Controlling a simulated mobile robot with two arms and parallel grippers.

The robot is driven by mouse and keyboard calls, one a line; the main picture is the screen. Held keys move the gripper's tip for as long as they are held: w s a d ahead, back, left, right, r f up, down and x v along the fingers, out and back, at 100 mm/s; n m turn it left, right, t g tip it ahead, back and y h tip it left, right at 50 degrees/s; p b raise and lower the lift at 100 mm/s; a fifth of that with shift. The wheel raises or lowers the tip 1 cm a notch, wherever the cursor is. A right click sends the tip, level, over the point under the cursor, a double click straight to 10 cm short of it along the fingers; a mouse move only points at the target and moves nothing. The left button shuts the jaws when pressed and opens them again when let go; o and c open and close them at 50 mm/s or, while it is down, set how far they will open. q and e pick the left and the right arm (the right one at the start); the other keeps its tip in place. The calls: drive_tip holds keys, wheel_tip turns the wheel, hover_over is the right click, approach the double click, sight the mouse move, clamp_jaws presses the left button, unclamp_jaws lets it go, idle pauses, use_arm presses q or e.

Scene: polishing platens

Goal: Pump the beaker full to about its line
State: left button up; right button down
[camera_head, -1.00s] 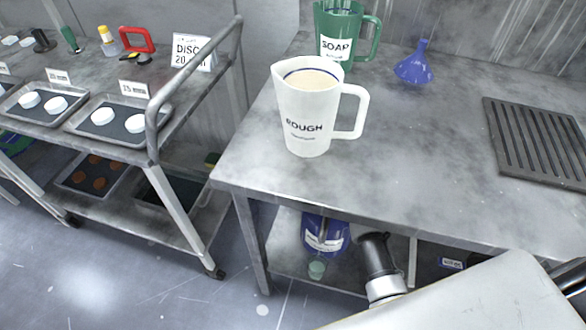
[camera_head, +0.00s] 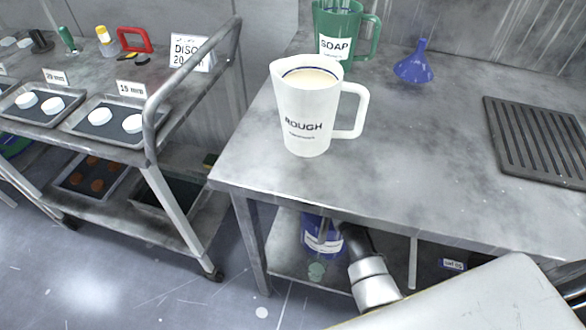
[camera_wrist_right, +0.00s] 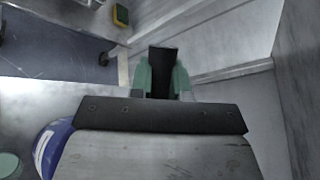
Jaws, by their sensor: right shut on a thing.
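A white jug (camera_head: 307,115) marked ROUGH stands upright on the grey table, with pale cream liquid and a blue line near its rim. Under the table, a blue container (camera_head: 312,232) with a white label stands on the lower shelf. A pale green cup-like thing (camera_head: 316,271) is just in front of it. My right arm reaches in beside the container and partly hides it. In the right wrist view my right gripper (camera_wrist_right: 162,78) is shut on a dark piece (camera_wrist_right: 164,60); I cannot tell what it belongs to. The blue container (camera_wrist_right: 50,145) is at lower left there. My left gripper is out of view.
A green SOAP jug (camera_head: 338,40), a blue funnel (camera_head: 414,62) and a dark slotted rack (camera_head: 535,135) are on the table. A cart with trays (camera_head: 100,118) stands at left. The table's front and right-middle surface is clear.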

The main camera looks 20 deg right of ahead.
drive_tip(key=shift+a, duration=0.1)
drive_tip(key=f+n+g+h+p, duration=0.1)
drive_tip(key=f+p, duration=0.1)
drive_tip(key=a+f+n+h+p, duration=0.1)
drive_tip(key=f+p, duration=0.1)
drive_tip(key=shift+w+a+f+g+h, duration=0.1)
drive_tip(key=shift+w+f+g+h, duration=0.05)
drive_tip(key=shift+g+h, duration=0.2)
drive_tip(key=c, duration=1.1)
unclamp_jaws()
drive_tip(key=p+v, duration=0.3)
drive_tip(key=v, duration=0.8)
drive_tip(key=shift+f, duration=0.15)
